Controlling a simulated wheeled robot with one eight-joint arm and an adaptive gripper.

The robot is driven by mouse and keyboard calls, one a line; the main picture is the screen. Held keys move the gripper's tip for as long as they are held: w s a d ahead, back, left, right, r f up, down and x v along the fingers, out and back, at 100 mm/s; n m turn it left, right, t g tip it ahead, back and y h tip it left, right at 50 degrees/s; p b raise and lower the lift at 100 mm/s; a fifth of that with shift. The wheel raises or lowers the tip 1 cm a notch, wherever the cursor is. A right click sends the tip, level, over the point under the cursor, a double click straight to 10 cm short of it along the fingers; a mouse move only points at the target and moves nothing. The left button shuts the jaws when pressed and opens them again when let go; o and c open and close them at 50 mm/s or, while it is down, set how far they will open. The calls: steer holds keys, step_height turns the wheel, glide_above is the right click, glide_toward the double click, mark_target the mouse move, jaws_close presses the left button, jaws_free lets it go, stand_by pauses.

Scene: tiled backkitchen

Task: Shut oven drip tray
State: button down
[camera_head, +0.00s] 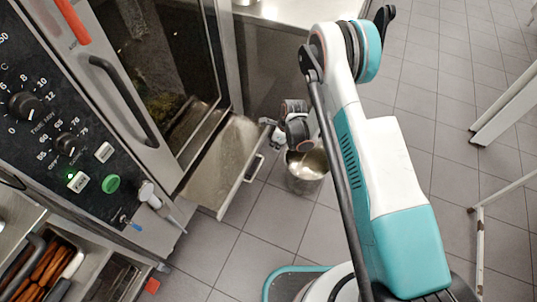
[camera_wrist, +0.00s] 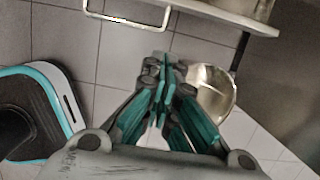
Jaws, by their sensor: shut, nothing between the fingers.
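The oven drip tray (camera_head: 222,165) is a shallow metal tray, pulled out below the oven door and sticking out over the floor. Its wire handle (camera_head: 256,168) is on its front edge. In the wrist view the handle (camera_wrist: 127,22) and the tray's front edge (camera_wrist: 232,17) show along the top. My gripper (camera_head: 270,124) is beside the tray's far right corner, partly hidden by my arm. In the wrist view my gripper (camera_wrist: 165,68) has its fingers together and empty, below the handle in the picture and apart from it.
A metal pot (camera_head: 306,172) stands on the floor just right of the tray. The oven control panel (camera_head: 62,125) and its door handle (camera_head: 124,100) are at left. White table legs (camera_head: 505,108) stand at right.

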mark_target(260, 156)
steer(key=b+x, duration=0.1)
steer(key=x, duration=0.2)
steer(key=a+b+x, duration=0.1)
steer(key=b+x, duration=0.1)
steer(key=x, duration=0.2)
steer(key=w+a+b+x, duration=0.1)
steer(key=b+x, duration=0.1)
steer(key=x, duration=0.2)
steer(key=shift+a+r, duration=0.2)
steer(key=shift+r, duration=0.15)
steer(key=shift+w+a+r, duration=0.15)
steer(key=shift+w+a, duration=0.05)
steer(key=shift+a, duration=0.3)
steer(key=shift+a, duration=0.15)
